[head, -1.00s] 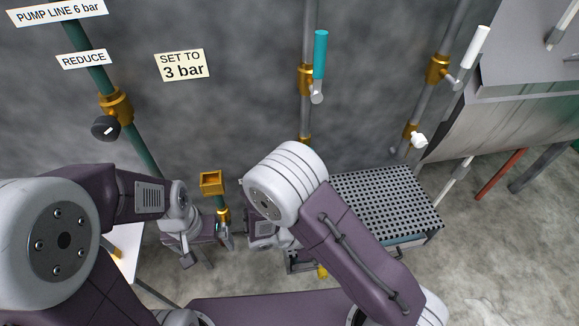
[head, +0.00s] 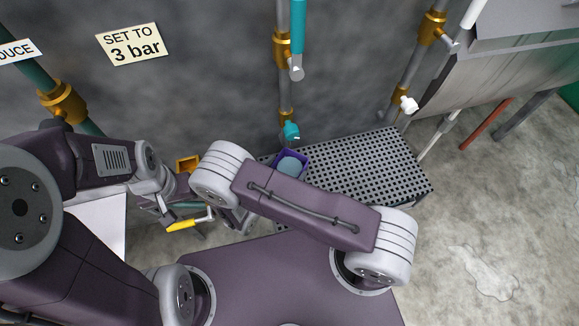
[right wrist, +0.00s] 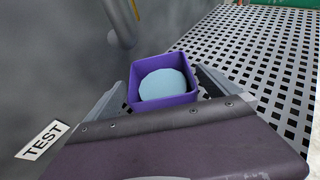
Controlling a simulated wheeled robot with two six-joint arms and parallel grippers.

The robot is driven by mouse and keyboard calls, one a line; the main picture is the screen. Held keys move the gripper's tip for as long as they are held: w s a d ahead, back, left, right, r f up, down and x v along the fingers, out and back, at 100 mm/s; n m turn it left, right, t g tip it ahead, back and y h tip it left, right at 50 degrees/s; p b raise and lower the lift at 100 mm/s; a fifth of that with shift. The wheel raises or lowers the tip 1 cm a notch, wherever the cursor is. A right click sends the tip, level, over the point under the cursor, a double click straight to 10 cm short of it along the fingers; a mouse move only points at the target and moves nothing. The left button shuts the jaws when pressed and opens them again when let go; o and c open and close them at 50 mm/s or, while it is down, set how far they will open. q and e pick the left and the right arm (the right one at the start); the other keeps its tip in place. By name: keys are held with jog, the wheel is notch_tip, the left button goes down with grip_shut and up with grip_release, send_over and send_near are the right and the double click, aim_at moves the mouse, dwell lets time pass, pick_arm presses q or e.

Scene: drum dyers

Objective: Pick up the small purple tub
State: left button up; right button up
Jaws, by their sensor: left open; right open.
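The small purple tub (head: 303,156) stands on the perforated grating by the wall, partly hidden behind my right arm in the head view. It is square and open-topped, with a pale blue round surface inside. In the right wrist view the tub (right wrist: 166,104) lies between the two fingers of my right gripper (right wrist: 160,92). Those fingers are spread, one at each side of it; I cannot tell whether they touch it. The right gripper is hidden by my arm in the head view. My left gripper (head: 168,211) is open at the left, away from the tub.
The perforated grating (head: 370,165) is bare to the right of the tub. A pipe with a teal tap (head: 291,131) comes down the wall just above the tub. A yellow handle (head: 184,226) is close to my left gripper. A TEST label (right wrist: 42,140) shows in the wrist view.

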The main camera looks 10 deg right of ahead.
aim_at(296, 156)
jog(key=x, duration=0.4)
jog(key=shift+a, duration=0.1)
jog(key=c, duration=1.3)
jog(key=shift+r, duration=0.1)
